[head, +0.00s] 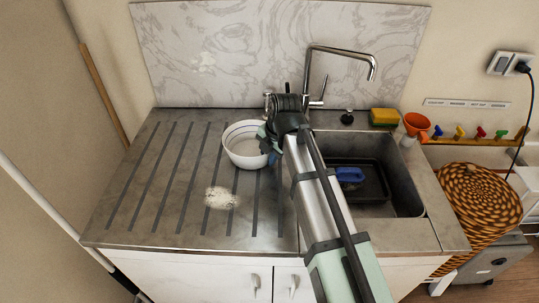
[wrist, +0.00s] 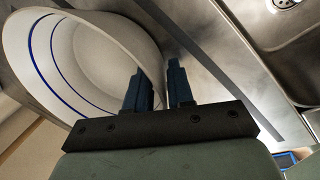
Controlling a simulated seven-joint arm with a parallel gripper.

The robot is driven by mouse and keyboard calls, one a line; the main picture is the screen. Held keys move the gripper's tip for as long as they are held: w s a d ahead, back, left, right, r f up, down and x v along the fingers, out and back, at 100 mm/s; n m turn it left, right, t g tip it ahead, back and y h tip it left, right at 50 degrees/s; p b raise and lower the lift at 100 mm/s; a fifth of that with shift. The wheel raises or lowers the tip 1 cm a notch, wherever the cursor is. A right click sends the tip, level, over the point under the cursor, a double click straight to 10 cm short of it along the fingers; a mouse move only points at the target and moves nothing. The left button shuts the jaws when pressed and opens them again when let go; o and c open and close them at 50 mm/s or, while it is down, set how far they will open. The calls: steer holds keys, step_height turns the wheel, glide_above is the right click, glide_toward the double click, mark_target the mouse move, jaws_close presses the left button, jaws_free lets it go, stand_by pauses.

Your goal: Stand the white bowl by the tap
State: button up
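The white bowl (head: 243,145) with dark blue lines is over the ribbed draining board, left of the sink. Its opening shows in the head view, and its inside fills the upper left of the wrist view (wrist: 85,50). My gripper (head: 270,153) is at the bowl's right side. In the wrist view my gripper's two dark fingers (wrist: 160,88) are close together, one inside the bowl and one outside, with the wall between them. I cannot tell whether the bowl's base touches the board. The chrome tap (head: 308,80) stands behind the sink, to the bowl's right and back.
The sink (head: 405,185) holds a dark tray with a blue item (head: 350,174). A yellow sponge (head: 384,117) and an orange cup (head: 416,124) stand at the back right. A pale patch (head: 221,197) marks the board in front of the bowl. The board's left is clear.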

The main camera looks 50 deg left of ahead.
steer(key=shift+o, duration=0.8)
steer(key=shift+r, duration=0.15)
steer(key=v, duration=1.2)
